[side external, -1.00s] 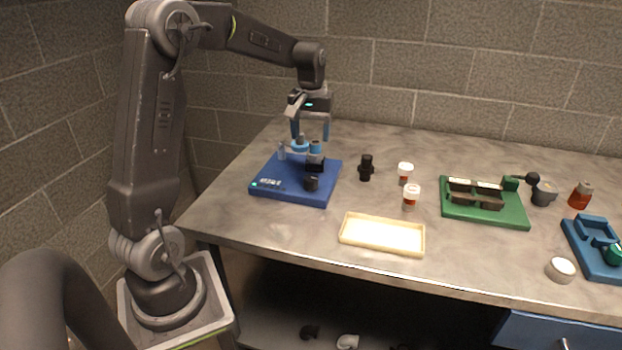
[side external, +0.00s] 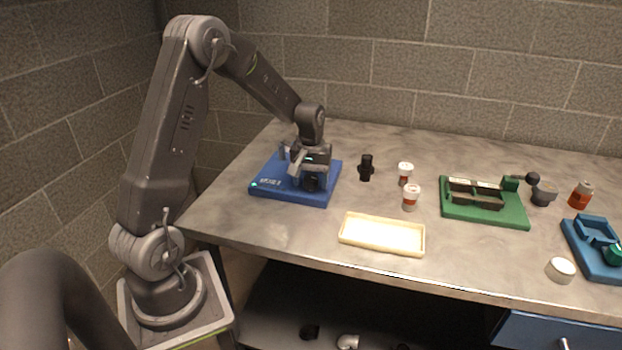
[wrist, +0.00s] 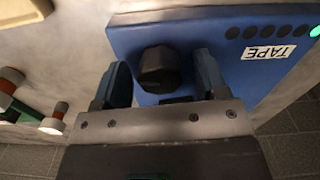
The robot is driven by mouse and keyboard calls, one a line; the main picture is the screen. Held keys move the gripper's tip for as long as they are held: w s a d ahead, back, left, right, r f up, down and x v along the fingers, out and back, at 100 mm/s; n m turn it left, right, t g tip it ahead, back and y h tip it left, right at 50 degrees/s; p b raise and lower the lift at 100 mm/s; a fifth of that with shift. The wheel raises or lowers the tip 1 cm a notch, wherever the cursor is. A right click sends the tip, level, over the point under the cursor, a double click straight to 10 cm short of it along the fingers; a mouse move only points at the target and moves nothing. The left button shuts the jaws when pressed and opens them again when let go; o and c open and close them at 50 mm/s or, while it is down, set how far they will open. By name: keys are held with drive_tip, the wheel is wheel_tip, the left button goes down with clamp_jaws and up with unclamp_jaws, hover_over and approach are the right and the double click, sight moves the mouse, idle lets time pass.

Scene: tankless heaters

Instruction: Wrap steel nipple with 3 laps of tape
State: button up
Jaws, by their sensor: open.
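The blue tape station (side external: 265,190) sits at the left of the bench; its label "TAPE" shows in the wrist view (wrist: 268,52). My gripper (side external: 312,180) is low over the station's right part. In the wrist view my gripper (wrist: 160,66) is open, with one finger on each side of a dark faceted knob-like part (wrist: 158,70). Gaps show beside that part, so the fingers look clear of it. I cannot tell whether this part is the steel nipple or belongs to the station. My wrist hides most of the station's upright parts in the side view.
A black fitting (side external: 366,168) and two white-capped bottles (side external: 405,174) (side external: 412,198) stand right of the station. A cream tray (side external: 383,234) lies in front. A green fixture (side external: 485,212), a white round piece (side external: 560,270) and a blue fixture (side external: 592,250) are farther right.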

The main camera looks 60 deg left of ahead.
drive_tip(key=c, duration=0.9)
drive_tip(key=shift+c, duration=0.2)
drive_tip(key=shift+m, duration=0.3)
drive_tip(key=m, duration=0.4)
drive_tip(key=shift+m, duration=2)
drive_tip(key=o, duration=0.9)
